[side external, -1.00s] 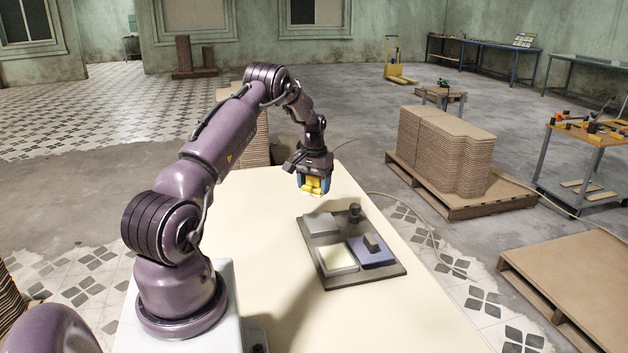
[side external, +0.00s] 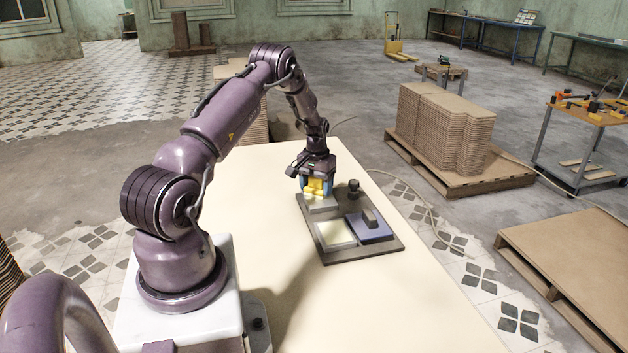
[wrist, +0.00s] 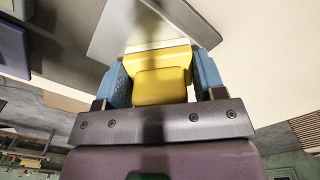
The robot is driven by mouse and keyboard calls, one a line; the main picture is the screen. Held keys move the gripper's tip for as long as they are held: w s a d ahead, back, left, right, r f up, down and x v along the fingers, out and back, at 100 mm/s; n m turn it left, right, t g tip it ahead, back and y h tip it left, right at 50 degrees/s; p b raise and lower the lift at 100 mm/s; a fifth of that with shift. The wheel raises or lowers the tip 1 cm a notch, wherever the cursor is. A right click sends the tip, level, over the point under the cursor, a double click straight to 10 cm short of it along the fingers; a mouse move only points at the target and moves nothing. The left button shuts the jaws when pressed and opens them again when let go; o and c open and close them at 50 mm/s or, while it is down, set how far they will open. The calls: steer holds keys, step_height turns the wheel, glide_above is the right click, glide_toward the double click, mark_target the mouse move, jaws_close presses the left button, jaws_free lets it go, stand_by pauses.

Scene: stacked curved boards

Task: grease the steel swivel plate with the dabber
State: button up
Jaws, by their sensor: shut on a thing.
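My gripper (side external: 316,186) has blue fingers shut on the yellow dabber (side external: 315,188), which also shows in the wrist view (wrist: 160,84). A pale strip lines the dabber's far edge there. The grey steel swivel plate (side external: 324,206) lies at the far left of a dark board (side external: 374,252), and its grey surface fills the top of the wrist view (wrist: 120,28). The dabber is right at the plate, over its back part in the side view. I cannot tell whether they touch. Any grease on the plate cannot be made out.
The pale table (side external: 400,315) is clear around the board. Stacked boards (side external: 440,125) stand on a pallet beyond.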

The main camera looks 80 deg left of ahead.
mark_target(323, 207)
steer(key=shift+d, duration=3.2)
steer(key=shift+a, duration=5.05)
steer(key=shift+w+d, duration=0.45)
steer(key=shift+d, duration=4.7)
steer(key=shift+s+a, duration=0.1)
steer(key=shift+a, duration=4.85)
steer(key=shift+a+r, duration=0.15)
steer(key=shift+a, duration=0.05)
step_height(323, 207, up, 8)
steer(key=shift+d, duration=0.15)
